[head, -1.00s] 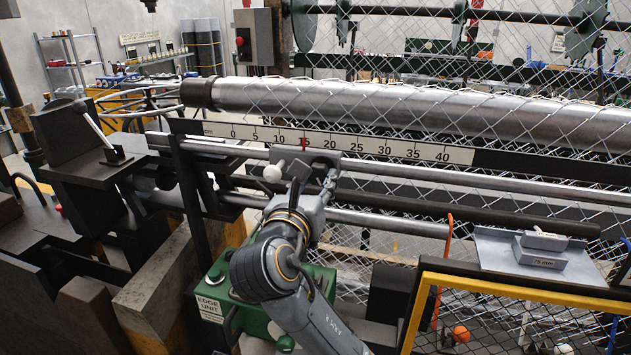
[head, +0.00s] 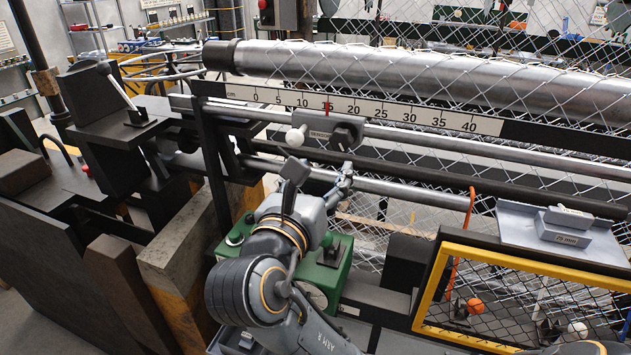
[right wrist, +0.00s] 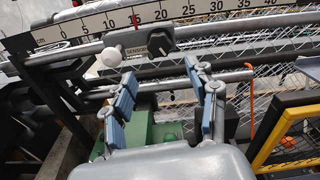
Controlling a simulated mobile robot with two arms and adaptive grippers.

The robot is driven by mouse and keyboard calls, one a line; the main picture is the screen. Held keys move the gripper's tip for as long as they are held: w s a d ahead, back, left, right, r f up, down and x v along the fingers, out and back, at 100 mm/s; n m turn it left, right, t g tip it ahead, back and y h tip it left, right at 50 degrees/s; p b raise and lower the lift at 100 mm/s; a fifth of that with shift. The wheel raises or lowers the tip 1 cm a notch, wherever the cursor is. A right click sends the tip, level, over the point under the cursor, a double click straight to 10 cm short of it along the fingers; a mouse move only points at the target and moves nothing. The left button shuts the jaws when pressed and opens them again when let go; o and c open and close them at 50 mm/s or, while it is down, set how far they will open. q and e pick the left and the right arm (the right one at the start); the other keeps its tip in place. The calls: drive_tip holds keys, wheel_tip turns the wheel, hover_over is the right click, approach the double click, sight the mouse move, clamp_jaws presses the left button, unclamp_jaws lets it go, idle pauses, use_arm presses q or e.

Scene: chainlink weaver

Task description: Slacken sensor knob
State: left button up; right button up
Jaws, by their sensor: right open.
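The sensor carriage (head: 319,137) sits on the upper rail under the scale, its red pointer (head: 327,107) near 15. A dark sensor knob (head: 343,136) is on its right part, beside the SENSOR label. A white ball (head: 295,137) sticks out at its left. In the right wrist view the knob (right wrist: 160,43) and white ball (right wrist: 111,57) lie beyond my fingertips. My right gripper (head: 320,175) is open and empty, below the carriage and apart from the knob. Its spread fingers with blue pads show in the right wrist view (right wrist: 160,72). My left gripper is not in view.
A round steel bar (head: 440,75) and chainlink mesh run behind the scale. Lower rails (head: 380,187) cross near my fingers. A green unit (head: 325,275) is below my right gripper. A yellow-framed panel (head: 432,290) and grey shelf with blocks (head: 510,228) stand right.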

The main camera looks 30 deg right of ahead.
drive_tip(key=v, duration=0.2)
drive_tip(key=shift+s+a, duration=0.3)
